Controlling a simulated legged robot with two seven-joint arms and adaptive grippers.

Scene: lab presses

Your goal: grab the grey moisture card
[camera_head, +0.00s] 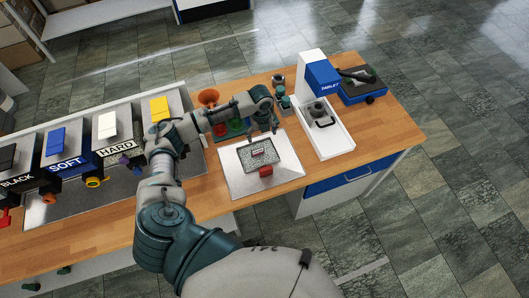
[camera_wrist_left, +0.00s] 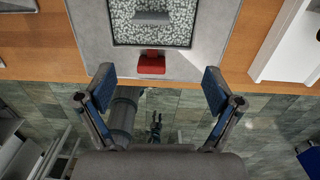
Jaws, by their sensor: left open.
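A shallow metal tray (camera_head: 287,178) on the wooden bench holds a dark-framed bed of grey grains (camera_head: 243,157); the bed also shows in the left wrist view (camera_wrist_left: 125,30). A small grey piece, which looks like the moisture card (camera_head: 258,152), lies on the bed and shows as a grey bar at the top of the wrist view (camera_wrist_left: 152,18). A red block (camera_head: 265,170) is at the bed's front edge. My left gripper (camera_head: 262,131) is open and empty, above the tray's far side in the head view.
A white and blue tablet press (camera_head: 312,75) stands right of the tray, with a balance-like blue device (camera_head: 362,86) beyond. Labelled dispensers, including SOFT (camera_head: 67,164) and HARD (camera_head: 117,147), line the left. An orange funnel (camera_head: 208,97) stands behind my left arm.

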